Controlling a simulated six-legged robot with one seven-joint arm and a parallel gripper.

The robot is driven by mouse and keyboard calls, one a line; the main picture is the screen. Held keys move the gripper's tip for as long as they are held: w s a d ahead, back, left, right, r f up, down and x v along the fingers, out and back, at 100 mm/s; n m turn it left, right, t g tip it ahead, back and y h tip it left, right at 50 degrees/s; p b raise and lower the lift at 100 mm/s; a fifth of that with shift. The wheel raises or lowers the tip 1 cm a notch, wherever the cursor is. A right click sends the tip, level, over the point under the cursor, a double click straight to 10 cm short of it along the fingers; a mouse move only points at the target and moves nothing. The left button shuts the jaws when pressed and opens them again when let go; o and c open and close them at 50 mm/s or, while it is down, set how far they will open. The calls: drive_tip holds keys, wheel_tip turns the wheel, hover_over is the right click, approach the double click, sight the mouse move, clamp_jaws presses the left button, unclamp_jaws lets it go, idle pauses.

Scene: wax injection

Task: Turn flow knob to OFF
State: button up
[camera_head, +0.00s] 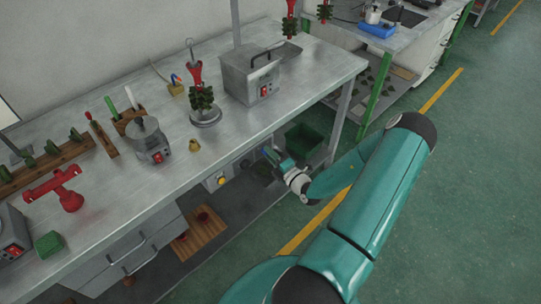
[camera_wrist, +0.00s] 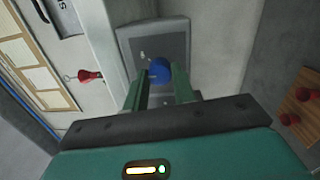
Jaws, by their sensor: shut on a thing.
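A round blue knob (camera_wrist: 159,70) stands out from a grey square panel (camera_wrist: 172,28) in the wrist view; I take it for the flow knob. My gripper's two green fingers (camera_wrist: 161,78) are on either side of the knob, and the gripper is shut on it. No OFF mark can be read on the panel, and the knob's pointing direction cannot be told. In the head view my gripper (camera_head: 272,156) is low at the bench's front edge, beside the green bin. The knob cannot be clearly made out there.
The metal bench (camera_head: 230,133) holds a grey box (camera_head: 250,75), a small pot (camera_head: 148,138) and red tools. Below it are a green bin (camera_head: 304,140), a yellow button (camera_head: 221,180) and a wooden board (camera_head: 190,243). A red-headed part (camera_wrist: 88,76) is left of the panel. Green floor lies open at right.

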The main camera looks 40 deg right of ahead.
drive_tip(key=shift+n+y, duration=0.6)
drive_tip(key=shift+n, duration=4.8)
drive_tip(key=shift+f, duration=0.1)
drive_tip(key=o, duration=1)
drive_tip(key=s+f, duration=0.1)
drive_tip(key=s, duration=1.2)
drive_tip(key=shift+s+d, duration=0.25)
drive_tip(key=shift+s, duration=0.15)
